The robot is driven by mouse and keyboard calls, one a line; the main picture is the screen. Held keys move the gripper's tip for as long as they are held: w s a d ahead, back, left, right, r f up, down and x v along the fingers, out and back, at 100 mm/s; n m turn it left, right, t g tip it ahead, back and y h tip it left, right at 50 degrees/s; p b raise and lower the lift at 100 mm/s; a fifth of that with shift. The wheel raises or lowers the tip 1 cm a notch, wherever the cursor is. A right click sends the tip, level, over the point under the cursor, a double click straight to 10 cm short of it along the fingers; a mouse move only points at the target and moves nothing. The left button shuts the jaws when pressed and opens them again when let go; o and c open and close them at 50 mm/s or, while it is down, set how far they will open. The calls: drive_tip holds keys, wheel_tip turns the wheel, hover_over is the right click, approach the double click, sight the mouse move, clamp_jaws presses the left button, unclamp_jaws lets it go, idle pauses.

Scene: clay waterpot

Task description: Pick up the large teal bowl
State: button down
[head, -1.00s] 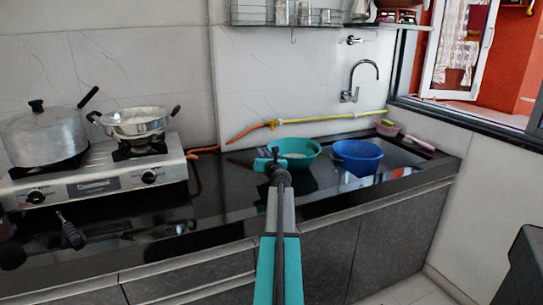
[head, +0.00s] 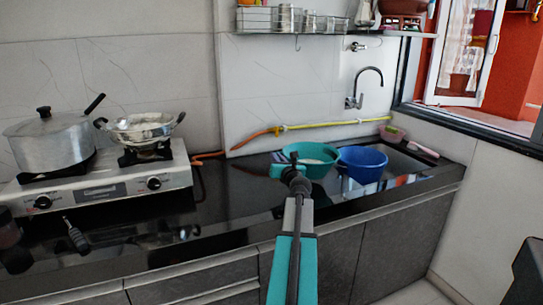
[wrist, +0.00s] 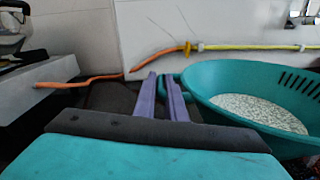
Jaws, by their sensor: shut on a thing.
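The large teal bowl (head: 318,168) stands on the black counter, left of the blue bowl. It also shows in the wrist view (wrist: 225,78), at the right, with pale grains inside and slots in its far wall. My gripper (wrist: 162,80) is at the bowl's left side. Its two purple fingers are close together, with a teal piece of the bowl's edge or handle between them. In the head view my gripper (head: 286,168) overlaps the bowl's left edge, and my arm hides part of its front. I cannot tell whether the bowl is raised off the counter.
The blue bowl (head: 362,165) is close at the right, its rim at or near the teal one. A yellow and orange hose (head: 330,124) runs behind. A gas stove (head: 95,185) with a lidded pot (head: 50,140) and a pan (head: 140,128) stands left. The counter between is clear.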

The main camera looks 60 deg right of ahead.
drive_tip(key=s+a, duration=0.3)
drive_tip(key=s, duration=0.3)
drive_tip(key=shift+s+a+r, duration=0.2)
drive_tip(key=shift+s+r, duration=0.1)
drive_tip(key=shift+r, duration=0.1)
idle(0.4)
